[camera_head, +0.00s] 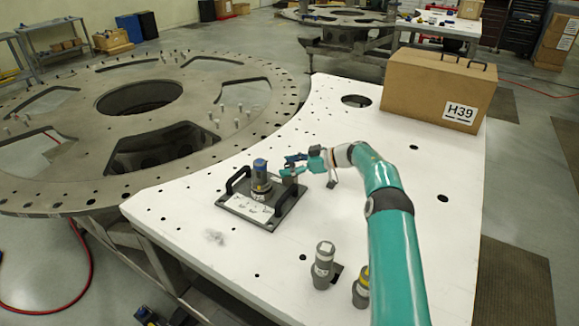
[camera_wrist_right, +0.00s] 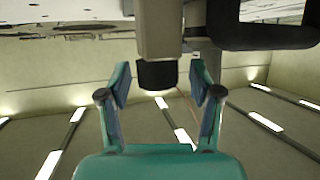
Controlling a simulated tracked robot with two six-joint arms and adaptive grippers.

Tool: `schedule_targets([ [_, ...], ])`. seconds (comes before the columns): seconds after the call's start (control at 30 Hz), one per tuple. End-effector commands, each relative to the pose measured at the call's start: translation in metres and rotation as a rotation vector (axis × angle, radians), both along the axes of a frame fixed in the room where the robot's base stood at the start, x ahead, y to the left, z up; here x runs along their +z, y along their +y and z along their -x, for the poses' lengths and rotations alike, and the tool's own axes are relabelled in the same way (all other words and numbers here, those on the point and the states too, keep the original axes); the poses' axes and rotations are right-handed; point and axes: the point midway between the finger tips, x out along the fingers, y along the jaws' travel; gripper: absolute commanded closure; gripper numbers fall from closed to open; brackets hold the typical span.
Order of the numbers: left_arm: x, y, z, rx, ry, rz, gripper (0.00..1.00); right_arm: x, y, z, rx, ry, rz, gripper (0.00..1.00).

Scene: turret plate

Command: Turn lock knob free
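A dark plate (camera_head: 240,212) with two black handles lies on the white table. A grey cylinder with a blue top (camera_head: 261,176) stands upright on it. A smaller grey post, apparently the lock knob (camera_head: 290,182), stands near its right handle, partly hidden by my right gripper (camera_head: 294,164). In the right wrist view, the knob's dark end (camera_wrist_right: 157,75) lies between the two spread fingers of my right gripper (camera_wrist_right: 158,85), with visible gaps on both sides. The fingers do not appear to touch it. My left gripper is not in view.
Two loose grey cylinders (camera_head: 323,266) stand on the white table (camera_head: 420,200) near its front edge. A cardboard box marked H39 (camera_head: 438,88) sits at the back right. A large round metal plate (camera_head: 60,190) with upright pins lies to the left.

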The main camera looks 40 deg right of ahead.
Motion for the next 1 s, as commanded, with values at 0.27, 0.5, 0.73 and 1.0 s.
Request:
schedule_targets([
  [0.27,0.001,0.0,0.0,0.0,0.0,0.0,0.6,0.003,-0.005,0.006,-0.003,0.0,0.002,0.36],
  [0.5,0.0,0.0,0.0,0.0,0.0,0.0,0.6,0.017,-0.025,0.037,-0.005,0.001,0.001,0.36],
  [0.73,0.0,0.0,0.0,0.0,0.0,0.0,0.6,0.034,-0.046,0.072,-0.003,0.001,0.001,0.36],
  [1.0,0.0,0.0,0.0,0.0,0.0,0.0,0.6,0.044,-0.058,0.092,0.0,0.001,0.001,0.36],
])
